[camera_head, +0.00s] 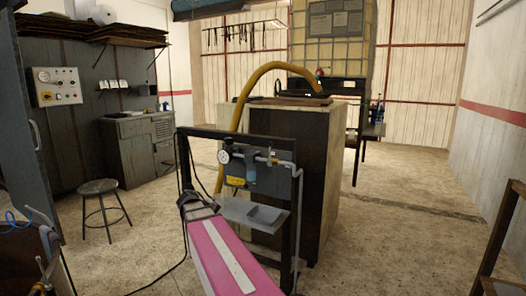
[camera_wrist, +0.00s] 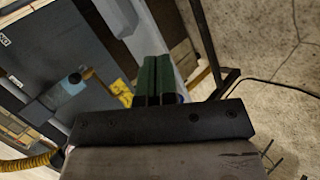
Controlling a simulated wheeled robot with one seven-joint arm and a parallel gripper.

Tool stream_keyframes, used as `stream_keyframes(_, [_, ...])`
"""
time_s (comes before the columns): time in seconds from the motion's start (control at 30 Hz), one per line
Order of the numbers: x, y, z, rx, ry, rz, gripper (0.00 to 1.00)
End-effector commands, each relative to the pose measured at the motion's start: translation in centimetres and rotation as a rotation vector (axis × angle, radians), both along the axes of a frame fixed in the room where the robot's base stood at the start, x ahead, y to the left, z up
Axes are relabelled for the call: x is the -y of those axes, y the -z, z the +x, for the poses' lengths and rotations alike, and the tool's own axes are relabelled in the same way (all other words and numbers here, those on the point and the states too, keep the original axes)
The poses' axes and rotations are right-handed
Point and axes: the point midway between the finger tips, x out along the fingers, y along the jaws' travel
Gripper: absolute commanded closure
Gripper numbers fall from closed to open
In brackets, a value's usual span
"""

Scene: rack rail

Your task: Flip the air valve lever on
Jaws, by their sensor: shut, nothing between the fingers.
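The air panel (camera_head: 242,185) stands in a dark frame in front of my arm. On it are a round gauge (camera_head: 224,156), a blue filter bowl (camera_head: 251,174) and, at upper right, a small valve fitting (camera_head: 272,158). The lever is too small there for its angle to be told. My gripper (camera_wrist: 152,62) is shut and empty, its green fingers side by side.
A grey tray (camera_head: 238,213) juts out below the panel. A dark cabinet (camera_head: 283,165) with a yellow hose (camera_head: 240,110) stands behind. A pipe (camera_head: 298,215) runs down the frame's right side.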

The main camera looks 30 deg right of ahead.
Motion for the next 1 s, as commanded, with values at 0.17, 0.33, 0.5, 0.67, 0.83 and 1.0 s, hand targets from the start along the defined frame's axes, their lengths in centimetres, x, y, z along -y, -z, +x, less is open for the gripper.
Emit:
stream_keyframes(0.17, [4.9, -8.2, 3.4, 0.01, 0.031, -0.254, 1.0])
stream_keyframes(0.33, [8.5, -16.2, 5.1, 0.013, 0.081, -0.484, 1.0])
stream_keyframes(0.5, [10.5, -22.4, 5.8, 0.01, 0.128, -0.655, 1.0])
stream_keyframes(0.67, [11.3, -25.5, 5.9, 0.008, 0.155, -0.738, 1.0])
stream_keyframes(0.83, [11.4, -26.3, 5.9, 0.006, 0.163, -0.76, 1.0])
stream_keyframes(1.0, [11.4, -26.2, 5.9, 0.007, 0.162, -0.759, 1.0])
